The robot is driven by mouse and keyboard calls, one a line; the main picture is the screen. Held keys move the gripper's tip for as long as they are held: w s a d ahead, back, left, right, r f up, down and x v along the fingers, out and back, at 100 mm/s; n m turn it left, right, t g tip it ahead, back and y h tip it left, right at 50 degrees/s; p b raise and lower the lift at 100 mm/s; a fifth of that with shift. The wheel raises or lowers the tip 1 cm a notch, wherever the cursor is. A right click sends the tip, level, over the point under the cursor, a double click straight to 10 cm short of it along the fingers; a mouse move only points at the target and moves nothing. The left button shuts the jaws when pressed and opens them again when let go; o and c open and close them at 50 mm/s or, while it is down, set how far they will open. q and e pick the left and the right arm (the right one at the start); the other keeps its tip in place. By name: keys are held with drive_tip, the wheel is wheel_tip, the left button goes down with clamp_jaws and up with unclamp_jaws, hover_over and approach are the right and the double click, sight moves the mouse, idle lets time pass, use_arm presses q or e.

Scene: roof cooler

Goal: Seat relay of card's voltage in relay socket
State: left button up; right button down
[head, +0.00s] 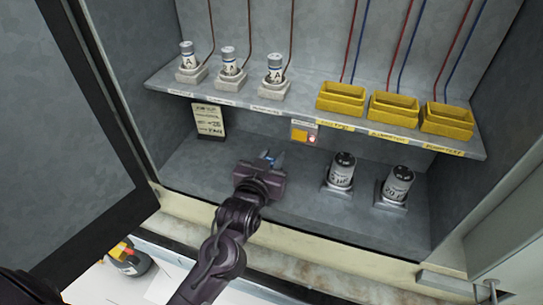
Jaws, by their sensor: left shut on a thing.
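My left gripper (269,160) is inside the open grey cabinet, above its floor and left of the two grey cans. It is shut on a small bluish thing, mostly hidden by the jaws, which may be a relay. A cream card (209,119) with dark lines of writing hangs below the shelf at left; its text is too small to read. I cannot make out the relay socket for certain. My right gripper is not in view.
The shelf (300,107) holds three white-and-blue cylinders (229,60) in pale bases and three yellow trays (393,107) with wires above. Two grey cans (341,170) stand on the cabinet floor. The open door (60,130) is at left. The floor left of the gripper is clear.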

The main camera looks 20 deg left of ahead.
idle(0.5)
use_arm(q)
drive_tip(key=shift+f, duration=0.25)
drive_tip(key=o, duration=1.1)
